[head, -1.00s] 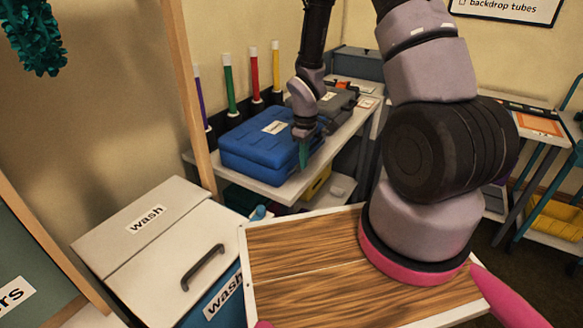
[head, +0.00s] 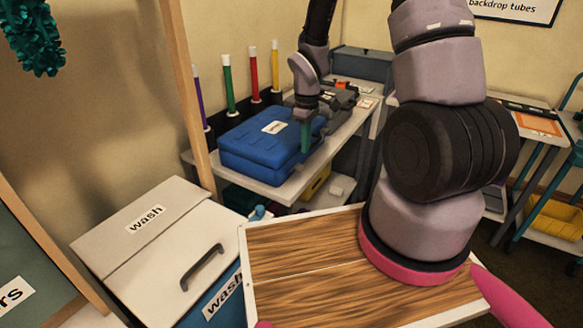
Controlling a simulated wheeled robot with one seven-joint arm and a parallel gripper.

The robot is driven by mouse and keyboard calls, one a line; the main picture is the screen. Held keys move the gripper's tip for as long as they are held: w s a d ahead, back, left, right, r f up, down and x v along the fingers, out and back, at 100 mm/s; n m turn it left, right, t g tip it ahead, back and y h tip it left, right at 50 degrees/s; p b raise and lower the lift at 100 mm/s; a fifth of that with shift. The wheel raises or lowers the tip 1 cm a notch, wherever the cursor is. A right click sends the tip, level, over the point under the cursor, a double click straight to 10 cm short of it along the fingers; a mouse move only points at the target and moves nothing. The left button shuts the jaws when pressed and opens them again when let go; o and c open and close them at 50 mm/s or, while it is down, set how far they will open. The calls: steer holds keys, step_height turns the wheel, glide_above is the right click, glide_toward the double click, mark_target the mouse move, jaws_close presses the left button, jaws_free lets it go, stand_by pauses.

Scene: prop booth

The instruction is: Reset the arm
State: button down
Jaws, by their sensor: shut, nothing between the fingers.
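My arm rises from my wooden-topped base at the right and bends over at the top of the view. Its end hangs down beyond the base. My gripper (head: 306,137) points downward with teal fingers, shut and empty. In the picture it overlaps the right end of a closed blue case (head: 262,146) on the shelf. I cannot tell whether the fingers touch the case.
A white bin marked wash (head: 150,240) stands at the left front. The grey shelf table (head: 290,188) holds the case, with tubes in purple, green, red and yellow behind. A wooden post (head: 188,95) stands left. A side table (head: 535,130) is at right.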

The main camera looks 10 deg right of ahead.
steer(key=s+d+r+m+t, duration=0.2)
steer(key=r+m, duration=0.1)
steer(key=r, duration=0.8)
steer(key=s+d+r+m+t, duration=0.1)
steer(key=r+m, duration=0.3)
steer(key=r, duration=0.7)
steer(key=s+r+m+t+y, duration=0.2)
steer(key=s+r+m+t, duration=0.2)
steer(key=s+r, duration=0.9)
steer(key=shift+s+r+m, duration=0.2)
steer(key=shift+r+m, duration=0.45)
steer(key=shift+m, duration=0.45)
steer(key=shift+w, duration=0.1)
